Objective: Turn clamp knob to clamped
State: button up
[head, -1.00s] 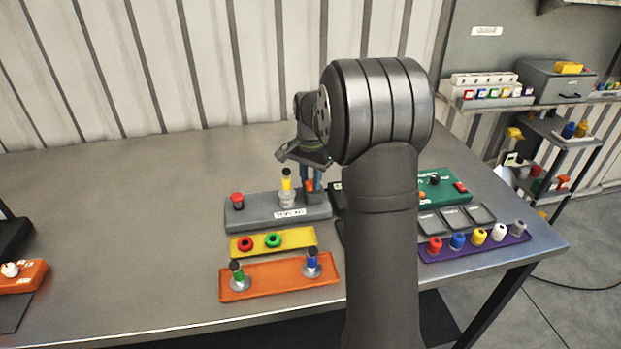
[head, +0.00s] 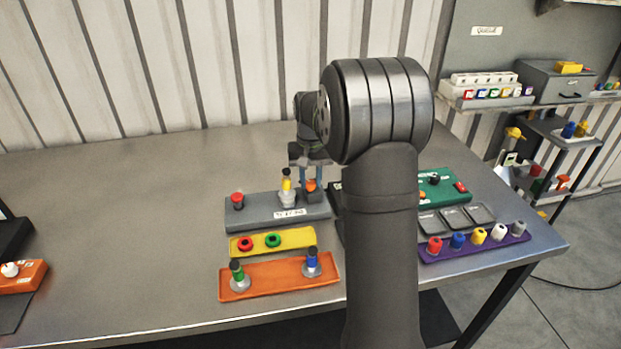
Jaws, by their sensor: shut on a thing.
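The grey fixture block (head: 262,214) with a white label stands at the back of the workbench. The orange clamp knob (head: 310,185) is at its right end. My gripper (head: 311,184) points down from above, its blue-grey fingers on either side of the knob and shut on it. A yellow-topped piece (head: 287,188) stands upright in a pale holder just left of my fingers. A red knob (head: 237,199) is at the block's left end. My arm hides what lies just right of the block. The knob's exact angle is too small to read.
In front are a yellow tray (head: 302,238) with red and green rings and an orange tray (head: 275,284) with green and blue pieces. A purple rack (head: 470,248) and a green box (head: 440,179) stand right of my arm. The bench's left middle is clear.

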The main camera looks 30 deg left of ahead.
aim_at(310, 182)
jog(key=n, duration=0.5)
jog(key=shift+r+n, duration=0.1)
jog(key=shift+n, duration=0.2)
jog(key=n, duration=0.4)
jog(key=shift+n, duration=0.3)
jog(key=o, duration=1)
notch_tip(310, 182, up, 17)
jog(key=shift+r, duration=0.2)
dwell(0.3)
notch_tip(310, 182, down, 18)
jog(key=shift+r, duration=0.2)
dwell(0.5)
